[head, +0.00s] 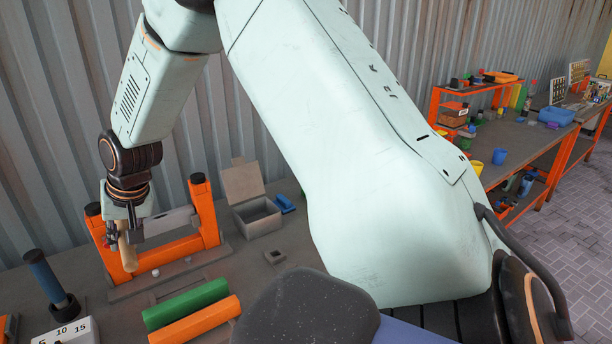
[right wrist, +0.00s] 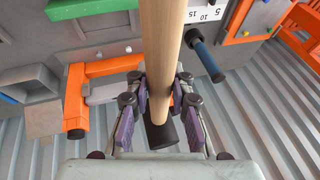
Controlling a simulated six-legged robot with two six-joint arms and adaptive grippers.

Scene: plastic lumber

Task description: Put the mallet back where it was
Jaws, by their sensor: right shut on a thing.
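The mallet's pale wooden handle (head: 126,248) is upright in the head view, in front of the left post of an orange stand (head: 207,212). My right gripper (head: 124,228) is shut around this handle. In the right wrist view the handle (right wrist: 160,50) runs between the fingers of my right gripper (right wrist: 160,108) and out of the top edge. I cannot make out the mallet's head in either view. A grey bar (head: 168,222) spans between the stand's posts. I cannot tell whether the mallet touches the stand. My left gripper is not in view.
A blue-handled tool (head: 44,275) stands left of the stand. Green (head: 186,304) and orange (head: 195,322) bars lie in front. An open grey box (head: 258,218) stands to the right. A corrugated wall (head: 50,130) is close behind. My arm hides the bench's middle.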

